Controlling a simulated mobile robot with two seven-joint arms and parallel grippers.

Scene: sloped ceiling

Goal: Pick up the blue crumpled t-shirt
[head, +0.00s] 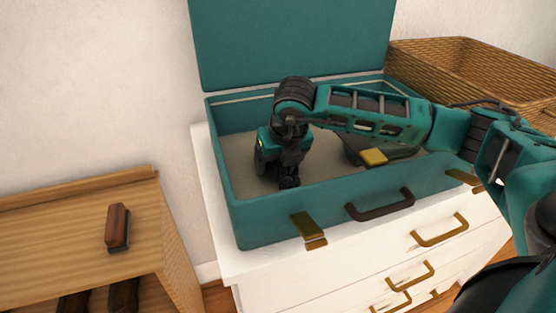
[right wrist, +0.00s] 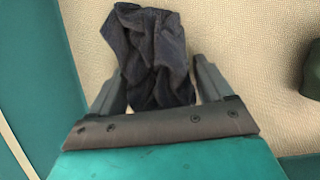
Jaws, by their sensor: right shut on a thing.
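A dark blue crumpled t-shirt (right wrist: 150,45) lies on the beige lining of the open suitcase in the right wrist view. My right gripper (right wrist: 155,85) is around its near part, with one finger on each side, and is shut on it. In the head view my right gripper (head: 288,182) reaches down inside the teal suitcase (head: 330,205). The arm and gripper hide the t-shirt there. My left gripper is not in view.
The suitcase stands on a white drawer chest (head: 290,285), its lid (head: 290,40) raised at the back. A dark green item (head: 390,150) lies in its right part. A wicker basket (head: 480,75) is behind right. A wooden bench (head: 60,230) with a brush (head: 117,228) is at left.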

